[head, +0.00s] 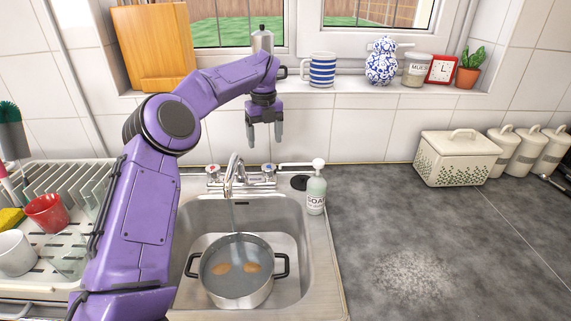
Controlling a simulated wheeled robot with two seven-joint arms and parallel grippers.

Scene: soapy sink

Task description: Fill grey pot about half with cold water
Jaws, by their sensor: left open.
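The grey pot (262,294) stands upright in the sink under the tap, its two dark handles out to the sides. It holds greyish water, with two orange-brown shapes showing in it; how deep the water is, I cannot tell. The tap spout (234,168) points down over the pot, and a faint thin stream seems to run from it into the pot. The left tap handle (213,173) and right tap handle (268,171) flank the spout. My left gripper (264,144) is open and empty, fingers down, above and behind the tap. My right gripper is out of view.
A soap bottle (316,194) stands right of the tap. A dish rack (60,185) with a red cup (46,213) lies at left. The windowsill holds a striped mug (322,71) and a steel canister (262,40) near my arm. The grey worktop (440,240) at right is mostly clear.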

